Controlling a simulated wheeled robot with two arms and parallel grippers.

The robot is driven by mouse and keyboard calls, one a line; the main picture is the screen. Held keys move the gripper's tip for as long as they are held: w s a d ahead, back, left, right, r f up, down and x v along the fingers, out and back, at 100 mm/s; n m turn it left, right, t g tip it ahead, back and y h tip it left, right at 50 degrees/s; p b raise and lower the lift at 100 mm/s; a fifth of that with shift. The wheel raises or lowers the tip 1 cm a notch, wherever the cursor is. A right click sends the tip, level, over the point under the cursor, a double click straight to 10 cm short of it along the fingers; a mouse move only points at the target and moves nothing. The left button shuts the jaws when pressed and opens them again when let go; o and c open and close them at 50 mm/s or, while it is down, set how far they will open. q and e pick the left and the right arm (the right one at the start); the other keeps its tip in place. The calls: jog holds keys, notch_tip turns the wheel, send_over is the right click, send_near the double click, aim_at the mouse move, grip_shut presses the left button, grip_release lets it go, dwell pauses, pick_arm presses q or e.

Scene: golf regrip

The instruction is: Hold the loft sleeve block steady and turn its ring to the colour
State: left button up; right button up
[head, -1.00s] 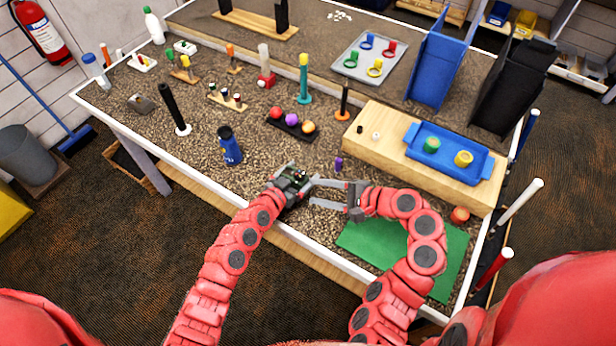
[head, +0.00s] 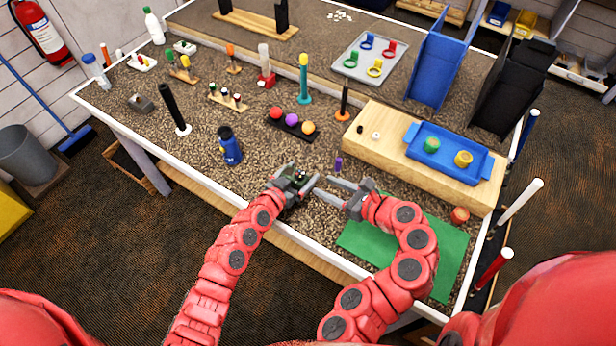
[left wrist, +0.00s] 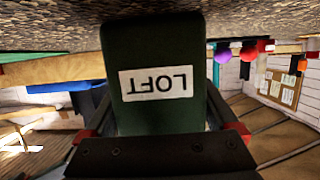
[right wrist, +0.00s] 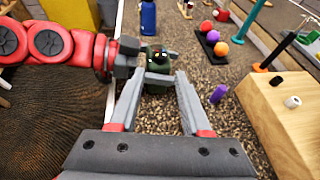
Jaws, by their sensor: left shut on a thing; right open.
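The loft sleeve block (head: 292,178) is dark green and sits near the front edge of the gravel-topped table. In the left wrist view the block (left wrist: 155,50) fills the middle, its white LOFT label upside down. My left gripper (head: 298,184) is shut on the block. My right gripper (head: 323,187) is open just right of the block, fingers pointing at it. In the right wrist view the block (right wrist: 157,60) shows beyond the open fingertips, with small coloured dots on its dark top. The ring's colour setting is too small to tell.
A small purple piece (head: 338,164) stands just beyond my right gripper. A blue bottle (head: 229,146) is to the left, and a black tray (head: 290,124) of coloured balls lies behind. A green mat (head: 445,262) and a wooden riser (head: 395,135) are to the right.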

aim_at(304, 177)
jog(key=x, duration=0.8)
grip_shut()
